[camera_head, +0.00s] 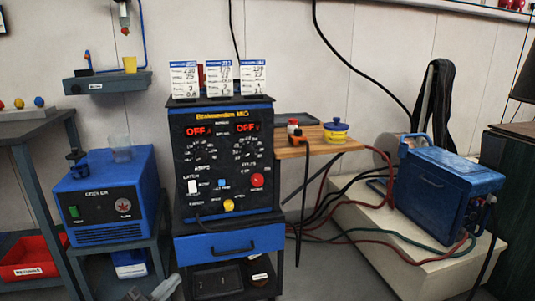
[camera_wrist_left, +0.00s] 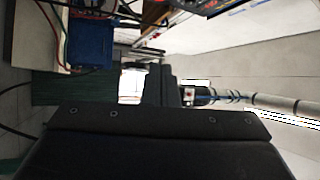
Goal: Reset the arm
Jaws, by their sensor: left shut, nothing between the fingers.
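My left gripper (camera_head: 163,288) shows as a small grey part at the bottom edge of the head view, low in front of the welding machine's cart. It is shut and empty. In the left wrist view a broad black part of my own wrist fills the bottom. My right gripper is in neither view. The black and blue welding machine (camera_head: 222,155) stands upright at the middle, with both displays reading OFF. Several white cards (camera_head: 220,79) stand on its top.
A wooden shelf (camera_head: 318,143) holds a blue and yellow pot (camera_head: 336,131). A blue case (camera_head: 449,192) sits on a pale block at right, with hoses beside it. Some grey floor is clear at front.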

